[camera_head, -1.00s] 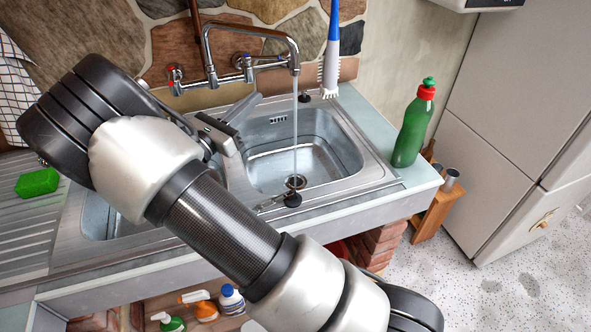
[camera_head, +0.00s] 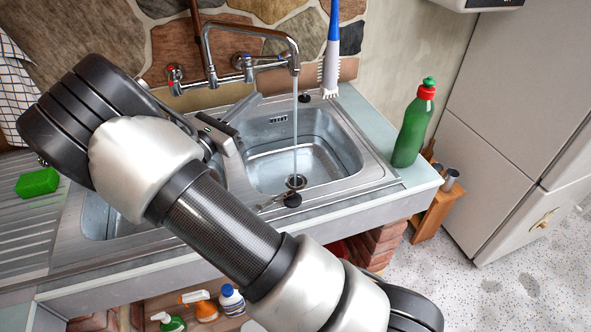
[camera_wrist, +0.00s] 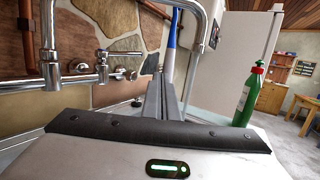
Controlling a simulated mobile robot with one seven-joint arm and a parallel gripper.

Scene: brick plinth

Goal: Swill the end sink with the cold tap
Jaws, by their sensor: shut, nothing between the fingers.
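A thin stream of water (camera_head: 295,130) runs from the spout of the mixer tap (camera_head: 270,34) into the right-hand basin (camera_head: 338,160), close to its drain (camera_head: 296,182). The blue-marked cold tap (camera_head: 243,64) is on the right of the tap body and the red-marked hot tap (camera_head: 174,76) on the left. My gripper (camera_head: 257,98) is shut and empty above the basin's back left rim, below and apart from the cold tap. In the wrist view my shut fingers (camera_wrist: 162,88) point at the back wall, and the tap assembly (camera_wrist: 50,66) stands left of them.
The left basin (camera_head: 98,218) is partly hidden by my arm. A green bottle (camera_head: 412,132) stands at the counter's right end. A blue-handled brush (camera_head: 331,45) is upright behind the basin. A green sponge (camera_head: 38,182) lies on the drainer. Several bottles stand below the sink.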

